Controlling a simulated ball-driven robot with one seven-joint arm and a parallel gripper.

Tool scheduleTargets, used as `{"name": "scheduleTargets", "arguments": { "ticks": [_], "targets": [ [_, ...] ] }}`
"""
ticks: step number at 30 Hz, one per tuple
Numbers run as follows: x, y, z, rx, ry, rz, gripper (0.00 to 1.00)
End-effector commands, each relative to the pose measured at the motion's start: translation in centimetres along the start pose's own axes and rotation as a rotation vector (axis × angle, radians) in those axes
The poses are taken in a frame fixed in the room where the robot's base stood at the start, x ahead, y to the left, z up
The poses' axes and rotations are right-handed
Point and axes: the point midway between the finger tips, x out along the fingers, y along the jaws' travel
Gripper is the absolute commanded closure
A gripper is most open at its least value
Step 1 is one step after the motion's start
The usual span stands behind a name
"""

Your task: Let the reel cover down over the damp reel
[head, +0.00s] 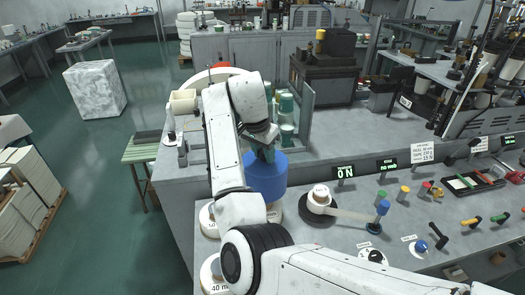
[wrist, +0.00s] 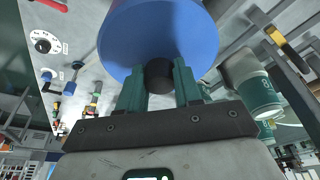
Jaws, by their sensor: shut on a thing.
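The reel cover (head: 266,182) is a blue drum in the head view. It hangs under my gripper (head: 266,153) above the left part of the grey bench. In the wrist view the blue cover (wrist: 140,30) fills the top middle, and the green fingers of my gripper (wrist: 160,78) are shut on its dark round knob (wrist: 159,75). I cannot make out the damp reel for certain. A pale round piece (head: 274,213) shows just below the cover's lower edge, and my arm hides part of this spot. I cannot tell the gap between the cover and what lies below.
A white round piece with a blue-knobbed lever (head: 320,200) stands close to the right of the cover. Pale discs, one marked 40 m (head: 213,273), lie left and in front. Green-and-white cup stacks (head: 287,110) stand behind. Signs and coloured knobs line the bench further right.

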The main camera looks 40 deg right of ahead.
Motion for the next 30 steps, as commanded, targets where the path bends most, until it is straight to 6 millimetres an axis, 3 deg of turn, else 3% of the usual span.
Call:
{"name": "scheduleTargets", "arguments": {
  "ticks": [5,18,30],
  "targets": [
    [-0.3,0.0,-0.1,-0.002,0.0,0.0,1.0],
    [3.4,0.0,0.9,-0.002,0.0,0.0,1.0],
    [4.2,0.0,1.2,-0.002,0.0,-0.002,1.0]
  ]
}}
